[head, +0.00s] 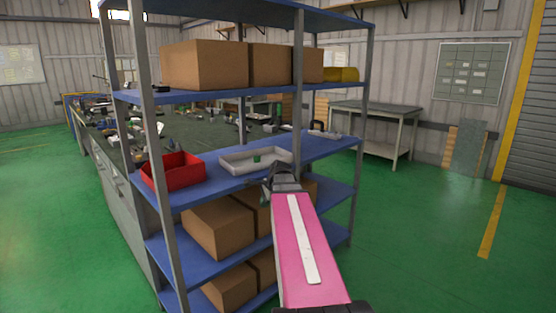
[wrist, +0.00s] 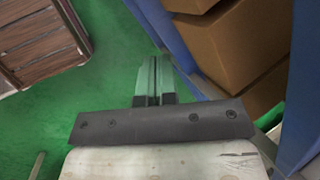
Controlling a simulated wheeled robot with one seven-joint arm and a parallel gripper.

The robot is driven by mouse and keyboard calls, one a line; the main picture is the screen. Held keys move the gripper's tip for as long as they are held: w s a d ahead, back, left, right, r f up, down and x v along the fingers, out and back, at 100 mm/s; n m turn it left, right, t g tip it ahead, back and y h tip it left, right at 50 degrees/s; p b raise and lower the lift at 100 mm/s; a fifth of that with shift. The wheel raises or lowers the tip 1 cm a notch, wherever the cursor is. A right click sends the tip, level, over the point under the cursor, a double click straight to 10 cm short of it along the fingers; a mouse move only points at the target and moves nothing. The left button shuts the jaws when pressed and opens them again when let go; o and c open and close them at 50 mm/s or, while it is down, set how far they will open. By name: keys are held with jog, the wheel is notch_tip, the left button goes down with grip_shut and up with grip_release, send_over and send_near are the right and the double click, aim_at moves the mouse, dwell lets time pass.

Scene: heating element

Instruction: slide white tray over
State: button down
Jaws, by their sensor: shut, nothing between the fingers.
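The white tray (head: 233,168) is a shallow tray on the middle blue shelf (head: 322,147) in the head view. A small green item (head: 257,158) is in it. My gripper (head: 266,199) is in front of the shelf's front edge, near the tray's right front side. I cannot tell whether it touches the shelf edge. In the wrist view my gripper's two fingers (wrist: 152,75) are together with nothing between them, over green floor. The tray does not show in the wrist view.
A red bin (head: 173,172) stands left of the tray. A small tray with a dark item (head: 322,134) is farther right on the shelf. Cardboard boxes (head: 215,228) fill the lower shelves. A wooden crate (wrist: 40,45) shows in the wrist view.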

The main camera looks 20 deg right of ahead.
jog(key=w+d+r+m+t, duration=0.1)
jog(key=d+r+m+t, duration=0.1)
jog(key=d+r+m, duration=0.7)
jog(key=w+d+r+m+t, duration=0.15)
jog(key=d+r+m, duration=0.25)
jog(key=d+r, duration=0.55)
jog(key=shift+y, duration=0.3)
jog(key=w+a+f, duration=0.1)
jog(key=w+a, duration=0.1)
jog(key=w+a+f, duration=0.2)
jog(key=w, duration=0.1)
jog(key=w+a+f, duration=0.1)
jog(key=w+a, duration=0.1)
jog(key=w, duration=0.1)
jog(key=shift+w+f, duration=0.15)
jog(key=shift+f, duration=0.25)
jog(key=shift+w+a, duration=0.3)
jog(key=shift+w, duration=0.15)
jog(key=shift+w, duration=0.1)
jog(key=w+a, duration=0.1)
jog(key=w, duration=0.2)
jog(key=w+a, duration=0.2)
jog(key=w, duration=0.2)
jog(key=w+a, duration=0.1)
jog(key=w, duration=0.3)
jog(key=shift+a, duration=0.35)
jog(key=shift+s, duration=0.1)
